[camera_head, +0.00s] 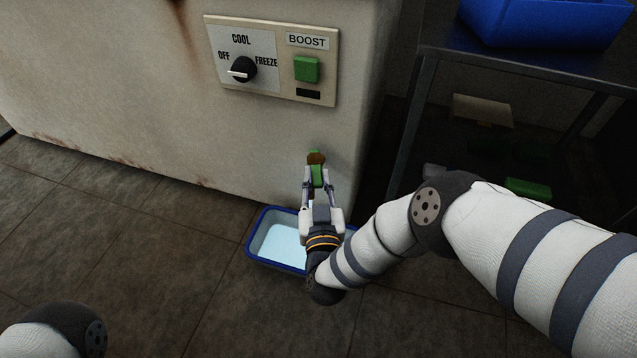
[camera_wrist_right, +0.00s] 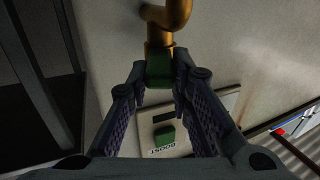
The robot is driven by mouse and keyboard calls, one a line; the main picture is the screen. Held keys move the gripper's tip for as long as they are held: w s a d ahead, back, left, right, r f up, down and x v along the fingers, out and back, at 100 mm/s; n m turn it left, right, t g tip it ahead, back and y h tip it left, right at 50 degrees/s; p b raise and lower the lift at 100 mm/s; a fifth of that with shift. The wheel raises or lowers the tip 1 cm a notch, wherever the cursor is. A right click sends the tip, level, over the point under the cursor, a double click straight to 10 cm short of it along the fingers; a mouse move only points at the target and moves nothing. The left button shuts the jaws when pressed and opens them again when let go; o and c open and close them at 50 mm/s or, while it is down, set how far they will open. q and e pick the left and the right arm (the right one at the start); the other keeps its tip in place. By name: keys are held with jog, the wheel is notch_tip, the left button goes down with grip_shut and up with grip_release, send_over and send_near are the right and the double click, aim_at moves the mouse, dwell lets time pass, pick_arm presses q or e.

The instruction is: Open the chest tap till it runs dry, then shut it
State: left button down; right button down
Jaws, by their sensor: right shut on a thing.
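The chest (camera_head: 120,80) is a big off-white cabinet with rust stains. Its brass tap (camera_head: 316,157) with a green handle (camera_head: 317,174) sits low on the front, near the right corner. My right gripper (camera_head: 317,183) is shut on the green handle. In the right wrist view, the two fingers close on the green handle (camera_wrist_right: 159,69) below the curved brass tap (camera_wrist_right: 165,25). A blue-rimmed tray (camera_head: 262,262) stands on the floor below, with pale liquid (camera_head: 283,245) in it; my arm hides its right part. No stream shows. My left gripper is out of view.
A control panel (camera_head: 270,92) above the tap has a black dial (camera_head: 243,69), its white pointer to the left, and a green boost button (camera_head: 307,68). A dark metal table (camera_head: 520,58) with a blue crate (camera_head: 545,22) stands at right. Floor at left is clear.

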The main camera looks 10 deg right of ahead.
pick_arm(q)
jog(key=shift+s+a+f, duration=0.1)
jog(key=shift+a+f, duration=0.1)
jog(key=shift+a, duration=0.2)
pick_arm(e)
jog(key=shift+a+f+m+h, duration=0.1)
jog(key=shift+a+m+h, duration=0.3)
jog(key=shift+m+h, duration=0.45)
pick_arm(q)
jog(key=shift+b, duration=0.3)
pick_arm(e)
jog(key=shift+h, duration=0.35)
jog(key=c, duration=1.7)
grip_release()
jog(key=shift+w, duration=0.1)
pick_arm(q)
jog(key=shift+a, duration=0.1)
pick_arm(e)
jog(key=v, duration=1.2)
jog(key=shift+a+r, duration=0.15)
jog(key=shift+r, duration=0.2)
